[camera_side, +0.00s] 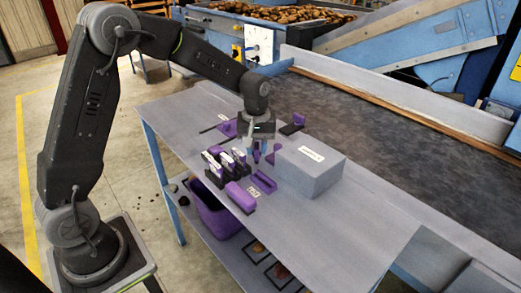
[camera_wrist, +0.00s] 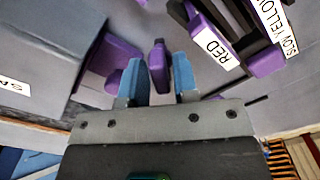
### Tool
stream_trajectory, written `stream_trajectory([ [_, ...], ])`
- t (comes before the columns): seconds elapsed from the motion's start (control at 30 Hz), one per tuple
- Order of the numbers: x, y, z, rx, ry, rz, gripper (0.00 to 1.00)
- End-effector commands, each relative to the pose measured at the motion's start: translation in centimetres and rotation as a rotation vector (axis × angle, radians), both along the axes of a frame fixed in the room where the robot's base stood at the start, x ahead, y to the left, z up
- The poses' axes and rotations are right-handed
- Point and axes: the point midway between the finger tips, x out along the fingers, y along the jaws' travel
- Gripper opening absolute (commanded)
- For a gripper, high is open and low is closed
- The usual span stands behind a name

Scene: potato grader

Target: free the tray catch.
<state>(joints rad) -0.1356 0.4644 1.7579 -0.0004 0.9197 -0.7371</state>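My gripper (camera_side: 261,147) points down over the grey bench (camera_side: 350,229), left of the grey box. It also shows in the wrist view (camera_wrist: 159,82), with its two blue fingers apart. A small upright purple piece (camera_wrist: 158,65) shows in the gap between the fingers, with space on both sides; whether it touches either finger I cannot tell. It also shows just below my fingertips in the side view (camera_side: 257,157). A larger purple bracket (camera_wrist: 122,60) stands beside the left finger. No part is labelled as the tray catch, so I cannot tell which piece it is.
A labelled grey box (camera_side: 313,176) stands close by on the right. A purple bin (camera_side: 209,214) stands below. The bench's front right is clear.

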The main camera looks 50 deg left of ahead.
Motion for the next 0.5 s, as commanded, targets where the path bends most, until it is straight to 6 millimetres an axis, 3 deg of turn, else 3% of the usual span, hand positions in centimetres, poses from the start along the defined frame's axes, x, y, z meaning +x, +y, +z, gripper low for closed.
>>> stream_trajectory([
  [0.5, 0.0, 0.0, 3.9, 0.001, -0.001, 0.000, 0.28],
])
